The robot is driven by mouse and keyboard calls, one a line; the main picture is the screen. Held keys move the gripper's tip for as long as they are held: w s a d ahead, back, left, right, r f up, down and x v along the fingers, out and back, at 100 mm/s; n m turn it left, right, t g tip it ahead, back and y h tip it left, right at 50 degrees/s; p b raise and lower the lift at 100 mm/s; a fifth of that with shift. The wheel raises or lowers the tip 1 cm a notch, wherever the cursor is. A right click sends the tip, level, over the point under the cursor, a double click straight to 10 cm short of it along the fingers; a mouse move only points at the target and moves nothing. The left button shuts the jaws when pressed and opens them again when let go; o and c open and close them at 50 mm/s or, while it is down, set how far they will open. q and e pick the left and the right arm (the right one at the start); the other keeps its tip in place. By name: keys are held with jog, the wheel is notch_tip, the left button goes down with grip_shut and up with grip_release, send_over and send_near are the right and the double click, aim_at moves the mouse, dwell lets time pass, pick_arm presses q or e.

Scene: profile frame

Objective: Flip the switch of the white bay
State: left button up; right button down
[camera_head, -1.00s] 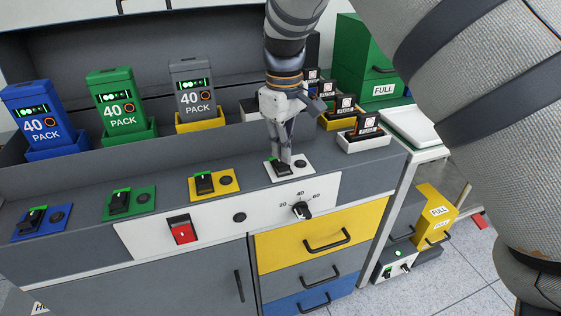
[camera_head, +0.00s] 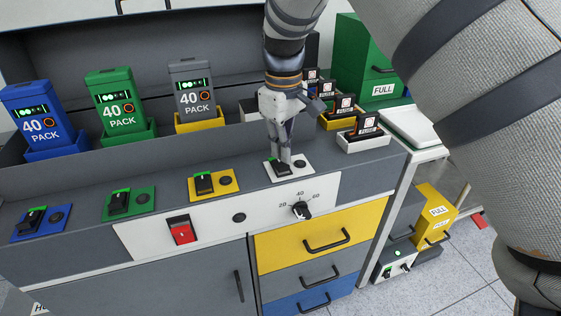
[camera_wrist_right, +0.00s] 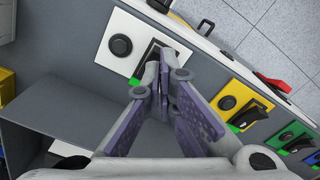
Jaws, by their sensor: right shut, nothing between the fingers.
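The white bay's switch (camera_head: 281,168) is a black rocker with a green patch. It sits on a white plate (camera_head: 305,173) with a round black button (camera_head: 300,163) beside it. My right gripper (camera_head: 284,160) is shut and empty, pointing down with its fingertips at the switch and partly covering it. In the right wrist view, the shut fingertips (camera_wrist_right: 160,75) overlap the black switch (camera_wrist_right: 150,54), and some green shows beside them. I cannot tell whether they press on it. A white holder (camera_head: 248,109), probably the white bay, is partly hidden behind the gripper. My left gripper is not in view.
Similar switches sit on yellow (camera_head: 226,187), green (camera_head: 144,200) and blue (camera_head: 60,229) plates to the left. Blue, green and grey packs stand in holders behind. A red switch (camera_head: 182,230) and a dial (camera_head: 301,210) are on the front panel. Fuse holders (camera_head: 365,138) stand to the right.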

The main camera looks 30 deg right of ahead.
aim_at(283, 165)
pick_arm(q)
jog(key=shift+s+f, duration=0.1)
pick_arm(e)
jog(key=shift+f, duration=1.3)
dwell(0.5)
notch_tip(283, 165, up, 5)
jog(key=shift+r+p, duration=0.15)
jog(key=shift+p, duration=0.45)
jog(key=shift+r, duration=0.9)
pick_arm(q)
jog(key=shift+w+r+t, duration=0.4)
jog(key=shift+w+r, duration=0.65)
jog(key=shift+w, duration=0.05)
